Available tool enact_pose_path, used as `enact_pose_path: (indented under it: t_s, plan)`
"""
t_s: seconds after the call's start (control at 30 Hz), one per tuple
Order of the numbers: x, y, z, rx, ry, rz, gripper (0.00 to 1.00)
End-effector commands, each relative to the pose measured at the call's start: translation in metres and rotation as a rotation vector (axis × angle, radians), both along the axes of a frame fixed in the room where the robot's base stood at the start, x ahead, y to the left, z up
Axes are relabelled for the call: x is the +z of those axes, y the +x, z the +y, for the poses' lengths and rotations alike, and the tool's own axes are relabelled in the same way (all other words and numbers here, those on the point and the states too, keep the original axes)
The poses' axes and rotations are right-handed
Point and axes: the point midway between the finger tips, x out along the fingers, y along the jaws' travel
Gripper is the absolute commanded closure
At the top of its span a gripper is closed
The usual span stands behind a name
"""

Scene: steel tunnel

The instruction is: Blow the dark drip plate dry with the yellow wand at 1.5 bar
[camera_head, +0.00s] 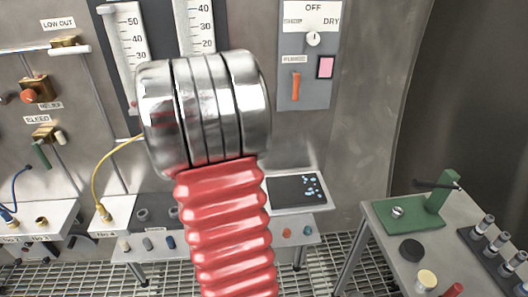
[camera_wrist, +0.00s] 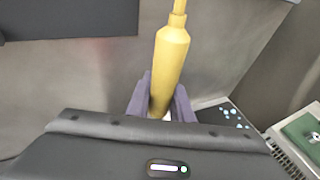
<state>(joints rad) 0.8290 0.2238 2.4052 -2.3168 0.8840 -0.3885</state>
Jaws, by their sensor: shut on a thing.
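The dark drip plate (camera_head: 283,188) lies on a pale shelf against the wall, with several blue drops on its right part. It also shows at the right of the wrist view (camera_wrist: 243,115), drops still on it. My gripper (camera_wrist: 161,102) is shut on the yellow wand (camera_wrist: 171,62), which points up in the wrist view, its tip out of frame. The plate is to the right of the wand there. In the head view my arm hides the gripper and wand. A yellow hose (camera_head: 98,178) runs from behind my arm to a fitting marked No 4.
A grey panel (camera_head: 309,60) carries OFF and DRY labels, a white knob (camera_head: 313,39), an orange lever (camera_head: 296,86) and a pink screen (camera_head: 325,67). Scaled gauges (camera_head: 128,45) stand behind my arm. A side table (camera_head: 383,240) with a green stand (camera_head: 437,190) is at right.

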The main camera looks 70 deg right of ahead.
Motion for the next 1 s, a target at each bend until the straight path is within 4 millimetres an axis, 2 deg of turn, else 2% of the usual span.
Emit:
enact_pose_path:
  t_s: [0.03,0.27,0.47,0.67,1.0]
  plan:
    - [0.0,0.013,0.007,0.027,0.0,0.001,1.0]
    - [-0.003,0.063,0.042,0.142,-0.002,0.0,1.0]
    - [-0.005,0.109,0.08,0.257,-0.003,0.001,1.0]
    - [-0.008,0.158,0.134,0.395,-0.002,0.001,1.0]
    - [-0.013,0.228,0.245,0.646,-0.002,0.001,1.0]
